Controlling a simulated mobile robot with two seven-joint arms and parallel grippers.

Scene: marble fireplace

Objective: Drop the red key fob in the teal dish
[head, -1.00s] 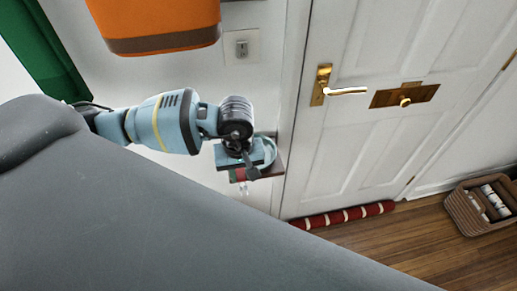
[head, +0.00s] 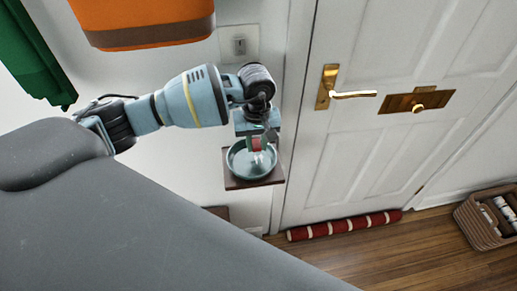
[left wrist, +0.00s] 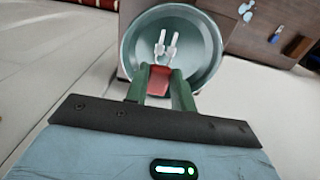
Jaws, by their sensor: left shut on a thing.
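The teal dish (head: 250,160) sits on a small dark wall shelf beside the door. It also shows in the left wrist view (left wrist: 137,62), round and seen from above. My left gripper (head: 257,146) is shut on the red key fob (left wrist: 159,78), with a green finger on either side of it. Two pale keys (left wrist: 166,45) hang from the fob and appear over the dish's inside in the left wrist view. In the head view the fob (head: 257,144) is small, above the dish. I cannot tell whether the keys touch the dish. My right gripper is not in view.
The dark shelf (head: 232,183) juts from the white wall. A white door with a brass handle (head: 352,94) is to the right. A striped red draught roll (head: 343,226) and a wicker basket (head: 478,226) are on the floor. Orange and green things hang upper left.

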